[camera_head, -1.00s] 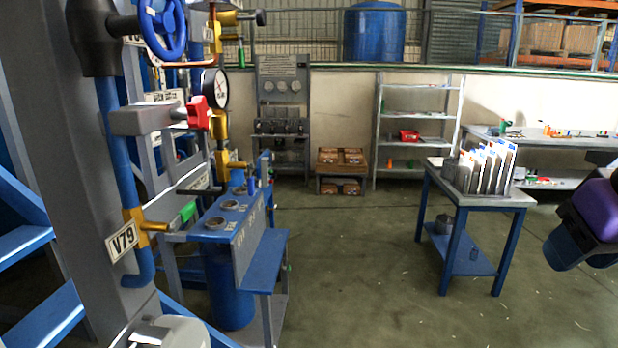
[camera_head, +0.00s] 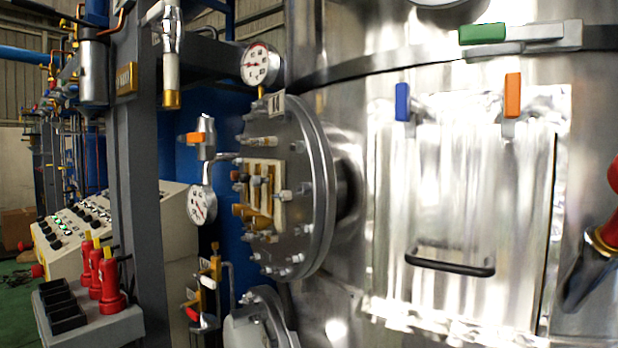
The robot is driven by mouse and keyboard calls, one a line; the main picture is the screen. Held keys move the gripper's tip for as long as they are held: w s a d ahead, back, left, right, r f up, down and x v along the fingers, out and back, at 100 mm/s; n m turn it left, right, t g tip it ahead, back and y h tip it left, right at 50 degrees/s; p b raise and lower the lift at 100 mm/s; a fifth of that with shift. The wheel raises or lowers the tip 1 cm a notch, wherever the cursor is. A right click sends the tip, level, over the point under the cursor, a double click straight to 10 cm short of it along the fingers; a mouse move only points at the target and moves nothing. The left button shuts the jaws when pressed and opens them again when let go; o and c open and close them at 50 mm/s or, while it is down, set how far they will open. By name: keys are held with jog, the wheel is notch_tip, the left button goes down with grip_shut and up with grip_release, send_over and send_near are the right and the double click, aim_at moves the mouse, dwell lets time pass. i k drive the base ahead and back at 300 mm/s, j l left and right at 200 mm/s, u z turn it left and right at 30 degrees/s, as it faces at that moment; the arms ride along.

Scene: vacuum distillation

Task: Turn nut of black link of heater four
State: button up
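A round grey bolted flange (camera_head: 312,190) stands out from the left side of a shiny metal vessel. A small tag (camera_head: 277,104) sits on its top edge; its text is too small to read surely. A cream terminal plate (camera_head: 277,172) is on the flange's face, seen at a steep angle. It carries brass-coloured bars and posts (camera_head: 246,212) with small red and dark tips near its upper left. I cannot tell which part is the black link or its nut. My gripper is not in view.
The vessel (camera_head: 345,60) fills the right, with a silvery panel (camera_head: 440,180) and black handle (camera_head: 450,264). Pressure gauges (camera_head: 261,64) and a grey post (camera_head: 140,200) stand left of the flange. A control console (camera_head: 175,215) is behind. A red-and-gold part (camera_head: 606,240) juts in at right.

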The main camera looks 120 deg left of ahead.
aim_at(246, 214)
jog(key=u, duration=0.45)
jog(key=l+u, duration=0.1)
jog(key=u, duration=0.8)
jog(key=k+u, duration=0.1)
jog(key=u, duration=1.2)
jog(key=k+u, duration=0.1)
jog(key=u, duration=0.8)
